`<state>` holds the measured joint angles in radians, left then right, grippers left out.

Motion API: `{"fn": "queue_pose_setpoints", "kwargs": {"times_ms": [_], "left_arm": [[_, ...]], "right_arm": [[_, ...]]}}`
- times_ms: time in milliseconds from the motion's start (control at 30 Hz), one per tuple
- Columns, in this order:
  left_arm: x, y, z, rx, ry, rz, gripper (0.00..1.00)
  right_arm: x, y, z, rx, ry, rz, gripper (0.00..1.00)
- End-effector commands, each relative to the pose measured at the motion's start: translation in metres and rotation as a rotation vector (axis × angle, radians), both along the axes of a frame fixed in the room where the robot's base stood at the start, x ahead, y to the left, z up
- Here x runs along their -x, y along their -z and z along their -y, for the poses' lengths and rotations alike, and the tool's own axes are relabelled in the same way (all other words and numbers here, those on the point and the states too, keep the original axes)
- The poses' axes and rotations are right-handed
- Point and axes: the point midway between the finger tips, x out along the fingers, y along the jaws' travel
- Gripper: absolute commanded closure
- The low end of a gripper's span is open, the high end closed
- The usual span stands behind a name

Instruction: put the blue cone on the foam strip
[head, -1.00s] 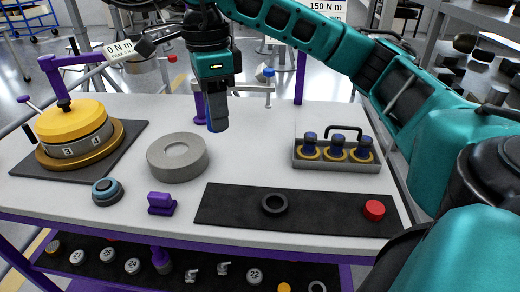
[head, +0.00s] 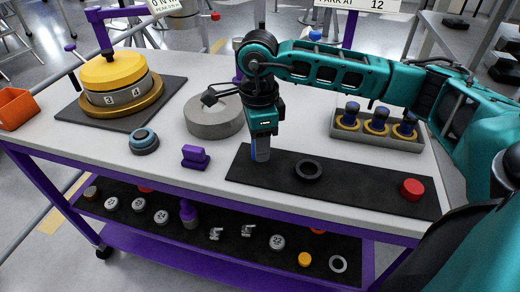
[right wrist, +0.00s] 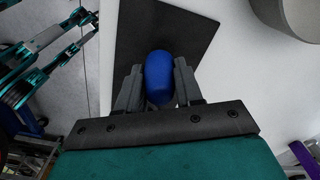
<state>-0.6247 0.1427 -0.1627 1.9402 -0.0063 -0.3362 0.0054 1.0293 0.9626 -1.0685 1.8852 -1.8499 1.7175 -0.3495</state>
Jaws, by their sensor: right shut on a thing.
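My right gripper (head: 262,138) is shut on the blue cone (head: 261,152), which points down over the left end of the black foam strip (head: 228,176). I cannot tell whether the cone touches the strip. In the right wrist view the cone (right wrist: 159,78) sits between the two fingers, with the dark strip (right wrist: 165,30) behind it. A black ring (head: 308,170) lies near the strip's middle and a red cylinder (head: 412,189) near its right end. My left gripper is not in view.
Left of the strip are a purple block (head: 195,157), a blue-grey knob (head: 144,141) and a grey disc (head: 205,128). A tray (head: 378,138) with several blue-topped pieces stands behind the strip. A yellow-topped assembly (head: 112,75) is at left.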

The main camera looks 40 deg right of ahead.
Motion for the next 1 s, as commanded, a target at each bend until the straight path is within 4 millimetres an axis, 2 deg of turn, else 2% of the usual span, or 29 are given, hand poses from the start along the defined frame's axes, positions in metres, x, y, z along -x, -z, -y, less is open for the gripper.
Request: {"fn": "queue_pose_setpoints", "kwargs": {"times_ms": [33, 133, 500, 533, 800, 1000], "left_arm": [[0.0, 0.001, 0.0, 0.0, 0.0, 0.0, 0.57], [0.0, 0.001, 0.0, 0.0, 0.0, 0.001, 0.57], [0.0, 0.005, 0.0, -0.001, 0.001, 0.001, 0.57], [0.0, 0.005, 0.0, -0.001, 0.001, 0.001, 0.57], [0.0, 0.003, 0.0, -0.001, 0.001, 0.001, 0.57], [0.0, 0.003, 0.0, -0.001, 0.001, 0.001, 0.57]], "right_arm": [[0.001, 0.01, 0.0, 0.001, 0.0, -0.005, 0.93], [0.001, 0.022, 0.0, 0.001, -0.001, -0.004, 0.93], [0.0, 0.027, 0.0, 0.0, -0.001, 0.0, 0.93], [0.0, 0.027, 0.0, 0.0, -0.001, 0.0, 0.64], [0.0, 0.026, 0.0, 0.0, 0.0, -0.001, 0.39], [0.0, 0.025, 0.0, 0.0, 0.0, -0.001, 0.39]]}}
